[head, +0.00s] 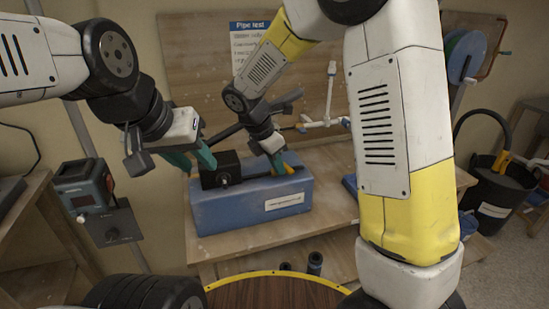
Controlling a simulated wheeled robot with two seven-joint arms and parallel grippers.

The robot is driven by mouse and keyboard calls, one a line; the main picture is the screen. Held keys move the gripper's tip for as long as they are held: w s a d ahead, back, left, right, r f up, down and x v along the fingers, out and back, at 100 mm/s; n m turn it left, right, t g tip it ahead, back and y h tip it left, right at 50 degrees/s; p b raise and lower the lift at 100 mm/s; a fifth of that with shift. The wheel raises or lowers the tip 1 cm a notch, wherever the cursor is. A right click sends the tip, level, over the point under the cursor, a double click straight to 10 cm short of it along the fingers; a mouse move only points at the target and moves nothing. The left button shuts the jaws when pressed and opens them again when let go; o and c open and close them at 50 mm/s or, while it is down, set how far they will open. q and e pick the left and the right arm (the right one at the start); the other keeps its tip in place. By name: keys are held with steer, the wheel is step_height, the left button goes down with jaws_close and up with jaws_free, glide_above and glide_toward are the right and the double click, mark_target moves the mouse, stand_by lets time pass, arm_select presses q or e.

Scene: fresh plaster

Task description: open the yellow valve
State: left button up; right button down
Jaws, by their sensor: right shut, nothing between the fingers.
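A small yellow part (288,168), likely the yellow valve's handle, shows at the top right of a blue box (247,208) on the workbench. The rest of the valve is hidden by my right gripper. My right gripper (277,164) is shut with nothing in it and points down right beside the yellow part; I cannot tell whether they touch. My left gripper (196,163) has its teal fingers spread apart and empty, just left of a black block (220,171) with a round silver fitting on the blue box.
A black bucket (490,185) with a hose is at right. A wall-mounted control box (85,190) is at left. My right arm hides part of the bench.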

steer(key=d+n, duration=0.1)
steer(key=n, duration=0.1)
steer(key=d+n+t+y, duration=0.1)
steer(key=n, duration=0.1)
steer(key=shift+w+d+n, duration=0.15)
steer(key=shift+d+n, duration=0.05)
steer(key=shift+n, duration=0.1)
steer(key=shift+w+d+n+t+y, duration=0.15)
steer(key=shift+w+d+n+y, duration=0.3)
steer(key=shift+n, duration=0.55)
steer(key=shift+w+d+n+t+y, duration=0.2)
steer(key=shift+w+d+n+y, duration=0.25)
steer(key=shift+n, duration=0.55)
steer(key=shift+w+d+n+t+y, duration=0.15)
steer(key=shift+w+d+n+y, duration=0.15)
steer(key=shift+w+d+n, duration=0.5)
steer(key=shift+a, duration=0.15)
